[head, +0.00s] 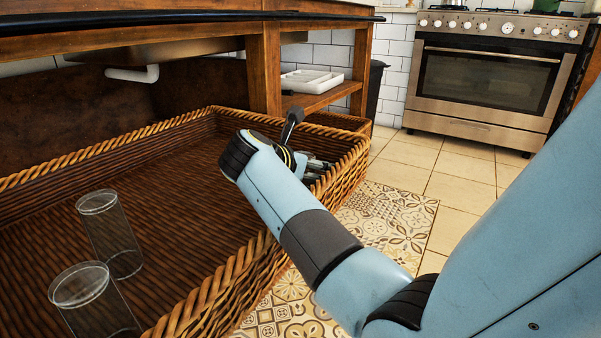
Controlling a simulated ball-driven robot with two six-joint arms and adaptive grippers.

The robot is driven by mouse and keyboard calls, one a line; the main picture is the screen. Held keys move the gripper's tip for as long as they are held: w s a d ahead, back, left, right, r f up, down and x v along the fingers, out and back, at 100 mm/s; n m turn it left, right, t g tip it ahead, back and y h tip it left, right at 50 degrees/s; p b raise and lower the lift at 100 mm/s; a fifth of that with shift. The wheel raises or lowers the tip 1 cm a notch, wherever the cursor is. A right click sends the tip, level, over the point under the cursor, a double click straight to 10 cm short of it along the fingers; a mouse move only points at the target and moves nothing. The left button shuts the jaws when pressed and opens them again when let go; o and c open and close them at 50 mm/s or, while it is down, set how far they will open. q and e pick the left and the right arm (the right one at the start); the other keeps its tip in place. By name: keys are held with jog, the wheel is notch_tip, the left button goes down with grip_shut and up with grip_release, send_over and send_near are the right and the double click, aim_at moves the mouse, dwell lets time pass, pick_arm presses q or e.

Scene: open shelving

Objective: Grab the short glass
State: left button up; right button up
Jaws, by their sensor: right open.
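Two clear glasses stand in the left part of a large wicker basket tray (200,300). The farther glass (112,236) shows whole. The nearer glass (88,305) is cut off by the bottom edge of the picture, so I cannot tell which is shorter. My right arm reaches in from the right. My right gripper (317,168) is open, at the tray's far right corner, well to the right of both glasses and apart from them. It is partly hidden behind my wrist. My left gripper is out of the picture.
The tray's woven rim (75,160) stands up around it, and its middle floor (165,190) is clear. A wooden bench frame (264,70) stands behind, with a white tray (312,81) on its lower shelf. An oven (490,75) is at the back right. Tiled floor lies between.

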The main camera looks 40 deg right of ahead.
jog(key=shift+r, duration=0.1)
jog(key=c, duration=1.7)
